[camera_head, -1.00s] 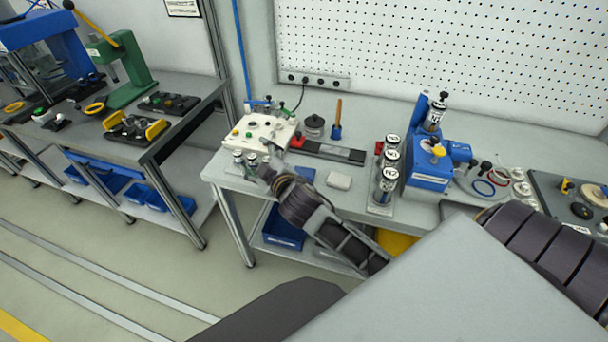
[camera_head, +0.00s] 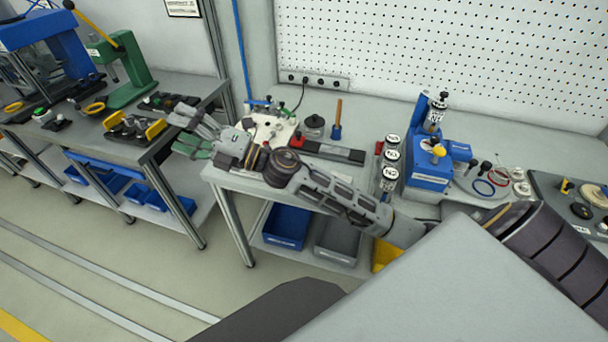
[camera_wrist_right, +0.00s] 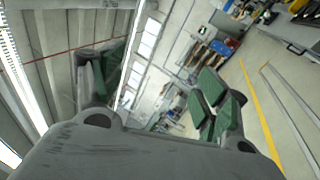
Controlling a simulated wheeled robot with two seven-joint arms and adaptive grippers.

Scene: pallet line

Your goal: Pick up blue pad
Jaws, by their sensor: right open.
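My right gripper (camera_head: 186,131) is open and empty, its green-padded fingers spread past the left end of the middle bench. It also shows open in the right wrist view (camera_wrist_right: 160,88), with nothing between its fingers. No blue pad shows now. A small blue flat piece seen earlier on the bench front lies behind my right arm, as does the white block beside it. My left gripper is not in view.
My forearm crosses above the middle bench (camera_head: 400,205). A white fixture (camera_head: 270,130), a dark tray with a red part (camera_head: 335,152), labelled cylinders (camera_head: 390,160) and a blue press (camera_head: 430,168) stand there. A left bench (camera_head: 185,130) holds tools. Blue bin (camera_head: 287,226) sits below.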

